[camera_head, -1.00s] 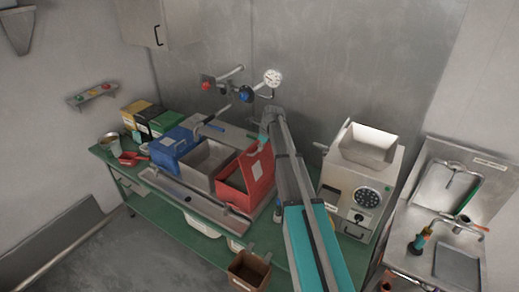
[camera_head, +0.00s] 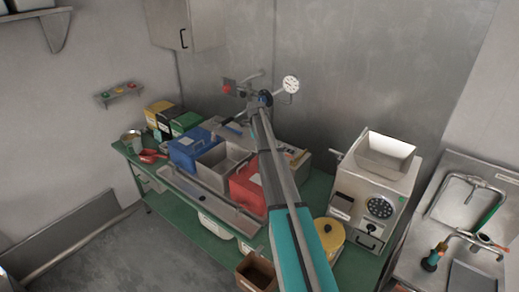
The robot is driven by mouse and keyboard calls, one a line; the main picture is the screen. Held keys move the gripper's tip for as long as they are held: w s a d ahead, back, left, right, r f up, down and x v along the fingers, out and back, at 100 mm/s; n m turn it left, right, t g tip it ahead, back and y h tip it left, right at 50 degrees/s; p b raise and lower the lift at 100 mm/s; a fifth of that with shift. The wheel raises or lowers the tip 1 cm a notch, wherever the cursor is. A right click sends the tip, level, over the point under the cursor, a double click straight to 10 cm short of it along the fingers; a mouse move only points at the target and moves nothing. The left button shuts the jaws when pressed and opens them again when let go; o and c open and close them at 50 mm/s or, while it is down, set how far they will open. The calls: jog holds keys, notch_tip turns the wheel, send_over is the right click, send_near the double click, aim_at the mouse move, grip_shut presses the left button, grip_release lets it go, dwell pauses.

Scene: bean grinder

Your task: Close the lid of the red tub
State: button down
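The red tub (camera_head: 250,197) stands on the green bench, to the right of an open grey metal bin. Its red lid (camera_head: 250,168), with a pale label, lies down over the opening, and I cannot see into the tub. My arm crosses in front of the tub's right side, so I cannot tell whether the lid sits fully flush there.
The grey bin (camera_head: 218,172) and a blue tub (camera_head: 186,150) stand left of the red tub. A grinder machine (camera_head: 372,192) stands to the right, with a yellow round-lidded container (camera_head: 330,236) in front.

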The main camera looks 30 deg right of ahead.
jog(key=w+a+f+b, duration=0.1)
jog(key=w+f+b, duration=0.2)
jog(key=f+b, duration=0.1)
jog(key=w+a+f+b, duration=0.2)
jog(key=w+f+b, duration=0.2)
jog(key=w+a+f+b, duration=0.2)
jog(key=w+f+b, duration=0.1)
jog(key=f+b, duration=0.1)
jog(key=shift+w+f+b, duration=0.3)
jog(key=shift+w+f, duration=0.1)
jog(key=shift+w+a+f+b, duration=0.1)
jog(key=shift+w+f+b, duration=0.05)
jog(key=shift+f+b, duration=0.3)
jog(key=shift+w+a+f+b, duration=0.1)
jog(key=shift+w+f+b, duration=0.05)
jog(key=shift+f+b, duration=0.3)
jog(key=shift+r, duration=0.1)
